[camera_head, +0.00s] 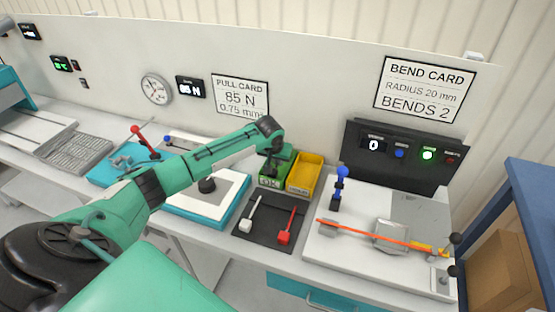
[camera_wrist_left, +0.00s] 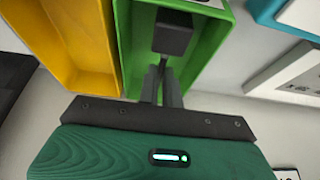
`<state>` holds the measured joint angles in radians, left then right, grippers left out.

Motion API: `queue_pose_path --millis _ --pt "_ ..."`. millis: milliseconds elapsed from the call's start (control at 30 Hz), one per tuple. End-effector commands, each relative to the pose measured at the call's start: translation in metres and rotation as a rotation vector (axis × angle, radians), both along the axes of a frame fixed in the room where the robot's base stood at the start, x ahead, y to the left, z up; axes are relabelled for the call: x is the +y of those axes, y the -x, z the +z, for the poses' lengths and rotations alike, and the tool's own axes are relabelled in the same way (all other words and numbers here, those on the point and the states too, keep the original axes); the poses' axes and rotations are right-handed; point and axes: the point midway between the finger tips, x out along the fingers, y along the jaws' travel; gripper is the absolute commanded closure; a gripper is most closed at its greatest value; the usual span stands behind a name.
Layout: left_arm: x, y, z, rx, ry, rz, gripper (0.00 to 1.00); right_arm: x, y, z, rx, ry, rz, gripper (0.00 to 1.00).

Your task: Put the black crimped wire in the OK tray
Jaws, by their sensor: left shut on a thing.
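The black crimped wire shows in the left wrist view as a dark block-shaped end (camera_wrist_left: 173,33) between and beyond my fingertips; the rest of it is hidden. My left gripper (camera_wrist_left: 162,85) is shut on it. It holds the wire over the green OK tray (camera_wrist_left: 213,45), inside the tray's outline in that view. In the head view, my left gripper (camera_head: 271,165) points down at the green OK tray (camera_head: 269,183), and the wire cannot be made out clearly against it. I cannot tell whether the wire touches the tray floor. My right gripper is not in view.
A yellow tray (camera_head: 306,174) stands right beside the green one. A black mat (camera_head: 262,234) in front bears a white-ended wire (camera_head: 246,225) and a red-ended wire (camera_head: 285,237). The bend fixture (camera_head: 390,235) with an orange wire lies to the right.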

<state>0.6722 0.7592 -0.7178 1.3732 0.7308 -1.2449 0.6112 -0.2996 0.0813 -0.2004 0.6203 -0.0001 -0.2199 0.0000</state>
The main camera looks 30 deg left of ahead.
Motion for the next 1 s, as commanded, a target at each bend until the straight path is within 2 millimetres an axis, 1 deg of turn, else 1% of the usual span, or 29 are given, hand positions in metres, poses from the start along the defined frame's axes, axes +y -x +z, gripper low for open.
queue_pose_path --millis 900,933,1000 --pt "0.0 0.0 -0.029 0.001 0.001 0.0 1.0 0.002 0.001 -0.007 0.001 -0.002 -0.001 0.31" --pt "0.0 0.0 -0.027 0.0 0.001 0.0 0.88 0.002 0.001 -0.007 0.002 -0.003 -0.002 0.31" --pt "0.0 0.0 -0.027 0.0 0.0 0.0 0.74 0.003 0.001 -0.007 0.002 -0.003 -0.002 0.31"
